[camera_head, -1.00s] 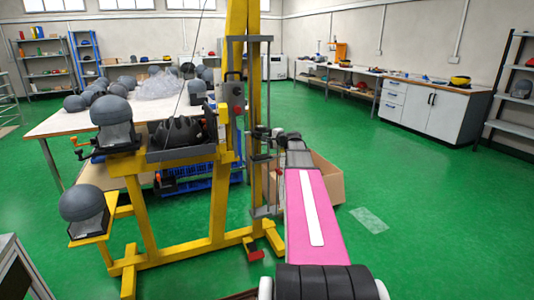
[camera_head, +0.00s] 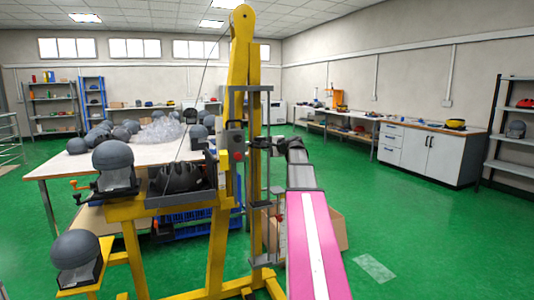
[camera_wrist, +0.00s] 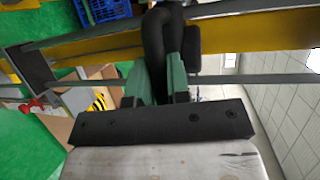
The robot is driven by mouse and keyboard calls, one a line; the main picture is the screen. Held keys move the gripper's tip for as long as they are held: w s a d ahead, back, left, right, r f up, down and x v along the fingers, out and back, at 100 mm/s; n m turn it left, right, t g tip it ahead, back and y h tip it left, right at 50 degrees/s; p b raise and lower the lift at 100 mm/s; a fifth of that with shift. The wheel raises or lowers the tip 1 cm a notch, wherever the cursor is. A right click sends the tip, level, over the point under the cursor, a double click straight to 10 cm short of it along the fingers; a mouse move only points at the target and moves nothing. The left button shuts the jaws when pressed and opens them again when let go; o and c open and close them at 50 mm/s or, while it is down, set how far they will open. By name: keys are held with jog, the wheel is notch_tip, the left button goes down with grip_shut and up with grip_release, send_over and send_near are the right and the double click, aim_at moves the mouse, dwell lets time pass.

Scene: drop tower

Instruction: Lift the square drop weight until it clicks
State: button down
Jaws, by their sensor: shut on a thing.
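The yellow drop tower (camera_head: 247,70) stands in the middle of the head view, with grey upright guide rails on its right side. The drop weight (camera_head: 260,143) shows as a small dark piece on these rails, below the top crossbar and well above the grey bracket (camera_head: 262,205). My gripper (camera_head: 281,145) reaches it from the right. In the wrist view, the green fingers of my gripper (camera_wrist: 179,75) are shut on a thick black handle (camera_wrist: 158,35) by the rails. The weight's square shape and any catch are hard to make out.
A black helmet (camera_head: 178,178) sits in a grey tray on the tower's left. Grey headforms (camera_head: 113,160) stand on yellow supports beside it. A cardboard box (camera_head: 335,230) lies on the floor behind my arm.

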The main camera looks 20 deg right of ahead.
jog(key=shift+r, duration=0.15)
jog(key=c, duration=1.1)
grip_release()
jog(key=v, duration=1)
jog(key=shift+s+d, duration=0.25)
jog(key=shift+s, duration=0.1)
